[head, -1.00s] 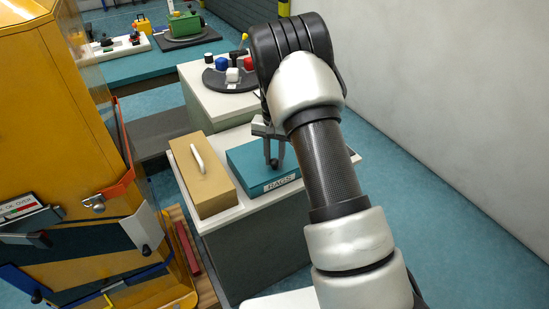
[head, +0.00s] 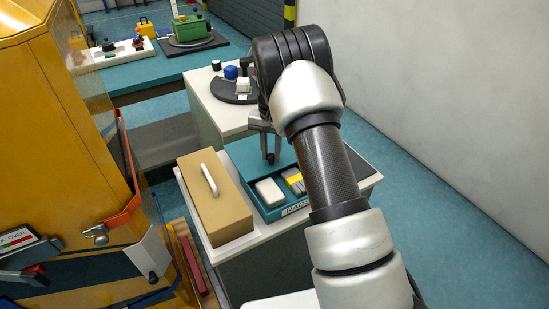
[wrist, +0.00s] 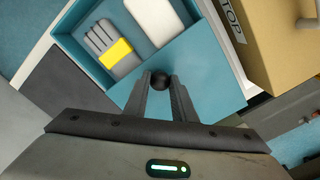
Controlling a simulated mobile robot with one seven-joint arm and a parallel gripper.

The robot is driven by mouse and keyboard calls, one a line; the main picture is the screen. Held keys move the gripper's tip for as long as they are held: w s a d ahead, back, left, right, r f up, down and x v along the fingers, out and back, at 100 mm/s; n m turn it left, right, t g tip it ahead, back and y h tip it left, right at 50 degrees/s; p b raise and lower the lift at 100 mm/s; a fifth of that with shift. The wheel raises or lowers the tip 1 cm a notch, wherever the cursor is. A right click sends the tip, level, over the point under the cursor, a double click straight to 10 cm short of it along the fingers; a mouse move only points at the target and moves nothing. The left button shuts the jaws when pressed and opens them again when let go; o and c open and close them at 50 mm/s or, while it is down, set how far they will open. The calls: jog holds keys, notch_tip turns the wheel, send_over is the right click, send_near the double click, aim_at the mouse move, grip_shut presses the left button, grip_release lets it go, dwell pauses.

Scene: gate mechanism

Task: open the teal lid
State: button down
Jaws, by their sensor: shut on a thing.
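The teal lid (head: 247,153) is set back toward the far part of the teal box (head: 268,213), so the near part of the box is uncovered. In the wrist view the lid (wrist: 205,72) is a flat teal panel with a round black knob (wrist: 160,81). My gripper (wrist: 159,84) is shut on the knob, one finger on each side. In the head view my gripper (head: 268,155) is over the lid, partly hidden by my arm. Inside the box are a white block (head: 269,191) and a grey and yellow item (head: 294,181).
A tan box (head: 214,198) with a white handle stands close to the left on the same white-topped cabinet. A black turntable (head: 235,90) with small objects is behind. A yellow cabinet (head: 55,120) stands at the left. A wall runs along the right.

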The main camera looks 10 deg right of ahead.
jog(key=shift+w+a, duration=0.3)
jog(key=shift+w, duration=0.65)
jog(key=shift+w+a, duration=0.25)
jog(key=shift+w, duration=0.7)
jog(key=c, duration=1.5)
grip_release()
jog(key=shift+o, duration=0.2)
notch_tip(320, 180, up, 18)
jog(key=shift+f+p, duration=0.25)
jog(key=shift+p, duration=0.05)
